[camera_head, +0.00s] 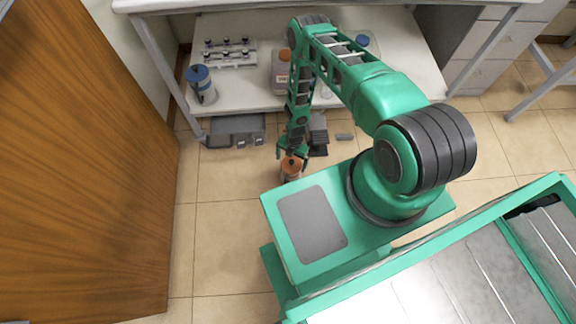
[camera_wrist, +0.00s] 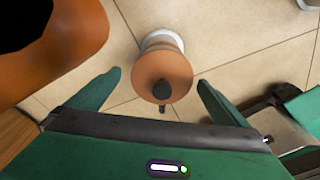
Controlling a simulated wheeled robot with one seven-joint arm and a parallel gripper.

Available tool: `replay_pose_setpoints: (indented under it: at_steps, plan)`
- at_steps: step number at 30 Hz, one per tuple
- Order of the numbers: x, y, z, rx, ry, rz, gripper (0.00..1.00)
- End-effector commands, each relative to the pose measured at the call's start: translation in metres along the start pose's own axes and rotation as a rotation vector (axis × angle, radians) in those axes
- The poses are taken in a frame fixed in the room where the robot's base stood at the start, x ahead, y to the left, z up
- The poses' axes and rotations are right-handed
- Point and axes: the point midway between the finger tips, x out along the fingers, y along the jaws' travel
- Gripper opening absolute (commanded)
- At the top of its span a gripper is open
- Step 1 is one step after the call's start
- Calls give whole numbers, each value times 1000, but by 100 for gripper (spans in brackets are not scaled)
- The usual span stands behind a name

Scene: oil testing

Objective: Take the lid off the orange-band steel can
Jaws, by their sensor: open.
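A small can with an orange lid and dark knob (camera_head: 291,166) shows just in front of my gripper (camera_head: 292,154) in the head view. In the wrist view its orange lid (camera_wrist: 166,68) faces the camera between my fingers, with a dark knob on it and a pale body partly hidden behind. My gripper (camera_wrist: 159,78) is open, one finger on each side of the lid, with a visible gap on both sides. A large orange shape (camera_wrist: 85,40) with a black opening fills the wrist view's upper left.
The white table (camera_head: 240,88) holds a blue-topped can (camera_head: 201,85), a rack of small bottles (camera_head: 230,52) and an orange-capped container (camera_head: 281,75). A grey tray (camera_head: 232,126) sits below its front edge. A wooden door (camera_head: 90,170) stands left. Tiled floor is clear between.

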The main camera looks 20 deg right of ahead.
Motion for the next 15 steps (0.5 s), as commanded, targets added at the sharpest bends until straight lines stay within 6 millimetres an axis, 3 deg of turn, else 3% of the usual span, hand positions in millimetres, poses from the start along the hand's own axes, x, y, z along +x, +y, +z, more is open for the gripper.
replay_pose_setpoints:
  at_steps: [3,9,15]
  plan:
    - [0,0,0,0,0,0,99]
    - [0,0,0,0,0,0,56]
    - [0,0,0,1,0,0,56]
